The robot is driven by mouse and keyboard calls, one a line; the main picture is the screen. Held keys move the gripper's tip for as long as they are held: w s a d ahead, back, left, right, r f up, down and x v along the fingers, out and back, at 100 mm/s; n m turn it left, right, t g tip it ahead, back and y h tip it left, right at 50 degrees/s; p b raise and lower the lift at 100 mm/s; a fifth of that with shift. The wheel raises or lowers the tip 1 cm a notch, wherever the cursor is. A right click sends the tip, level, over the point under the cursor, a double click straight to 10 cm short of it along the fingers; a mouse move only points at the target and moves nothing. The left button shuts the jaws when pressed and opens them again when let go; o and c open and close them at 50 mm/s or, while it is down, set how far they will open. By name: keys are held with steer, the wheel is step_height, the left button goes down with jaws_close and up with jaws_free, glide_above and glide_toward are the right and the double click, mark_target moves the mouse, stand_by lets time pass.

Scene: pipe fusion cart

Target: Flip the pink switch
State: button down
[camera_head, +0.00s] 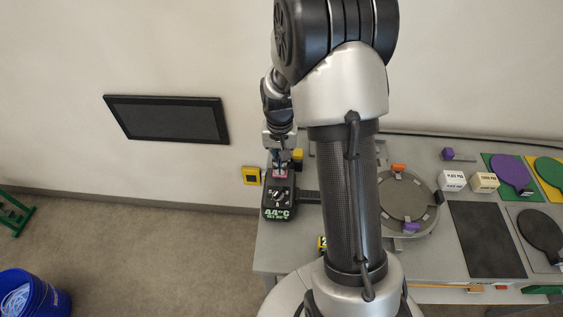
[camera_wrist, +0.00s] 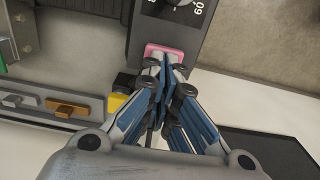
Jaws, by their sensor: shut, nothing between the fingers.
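The pink switch (camera_wrist: 156,50) is on the dark control box (camera_wrist: 140,30), at the end of the box nearest my gripper in the wrist view. It also shows in the head view (camera_head: 281,174) on the black box with the 44°C display (camera_head: 277,212). My gripper (camera_wrist: 168,60) is shut and empty. Its fingertips are at the pink switch and overlap its right part in the wrist view. I cannot tell whether they touch it. In the head view my gripper (camera_head: 280,166) is pointed down over the switch, hiding part of it.
A yellow block (camera_wrist: 116,102) lies close beside the box. A yellow-framed wall unit (camera_head: 251,176) is left of it. The cart top (camera_head: 280,250) holds a round grey plate (camera_head: 400,190) and coloured paddles to the right. A blue bin (camera_head: 35,295) stands on the floor.

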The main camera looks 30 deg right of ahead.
step_height(320, 180, up, 14)
steer(key=p, duration=0.5)
steer(key=shift+f+b, duration=0.1)
steer(key=shift+b, duration=0.4)
steer(key=b, duration=0.4)
steer(key=shift+s+d+r, duration=0.25)
steer(key=shift+d+r, duration=0.05)
steer(key=shift+d, duration=0.1)
step_height(320, 180, down, 14)
steer(key=b, duration=0.4)
steer(key=shift+d, duration=0.1)
